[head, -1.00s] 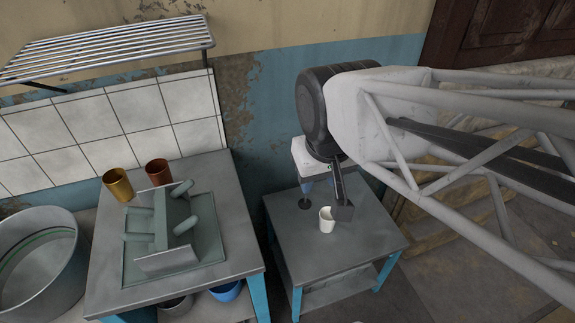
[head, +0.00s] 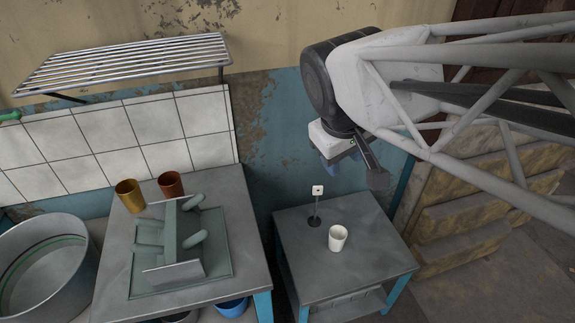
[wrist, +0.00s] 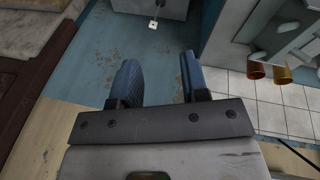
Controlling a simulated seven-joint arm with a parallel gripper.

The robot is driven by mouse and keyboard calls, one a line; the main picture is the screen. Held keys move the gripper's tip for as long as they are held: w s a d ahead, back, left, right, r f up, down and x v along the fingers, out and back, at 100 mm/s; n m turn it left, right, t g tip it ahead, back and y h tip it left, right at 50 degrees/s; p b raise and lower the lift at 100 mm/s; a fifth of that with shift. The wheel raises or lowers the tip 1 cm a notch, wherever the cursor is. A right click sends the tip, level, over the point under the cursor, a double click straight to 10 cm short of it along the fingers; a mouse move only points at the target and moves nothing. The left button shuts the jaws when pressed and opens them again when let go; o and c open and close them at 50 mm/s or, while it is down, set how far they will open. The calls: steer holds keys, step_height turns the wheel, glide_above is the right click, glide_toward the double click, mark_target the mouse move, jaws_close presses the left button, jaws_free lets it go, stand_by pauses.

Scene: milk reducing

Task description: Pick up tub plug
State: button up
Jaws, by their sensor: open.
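The tub plug, which I take to be the dark round base with a thin stem and a white square top (head: 316,205), stands upright on the small grey table (head: 350,275). Its white top also shows near the top of the wrist view (wrist: 153,24). My gripper (head: 329,158) is above the table, higher than the plug and clear of it. In the wrist view, my blue fingers (wrist: 158,68) are spread apart with nothing between them.
A white cup (head: 338,238) stands close to the plug, to its right. The larger table at left holds a grey-green fixture (head: 175,240), a gold cup (head: 130,195) and a copper cup (head: 171,184). A wire rack (head: 125,62) hangs above.

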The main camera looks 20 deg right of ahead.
steer(key=w+d+n+t+h, duration=0.35)
steer(key=w+n, duration=0.85)
steer(key=w, duration=0.4)
steer(key=w+d+n+t+h, duration=0.35)
steer(key=w+n, duration=0.85)
steer(key=w, duration=0.4)
glide_toward(315, 220)
steer(key=shift+w+d+r+h, duration=0.25)
steer(key=shift+w+d, duration=0.1)
steer(key=shift+w, duration=0.2)
steer(key=shift+w+d+r+h, duration=0.2)
steer(key=shift+w+d, duration=0.1)
steer(key=shift+w, duration=0.2)
steer(key=shift+x, duration=1.3)
steer(key=shift+x, duration=2.65)
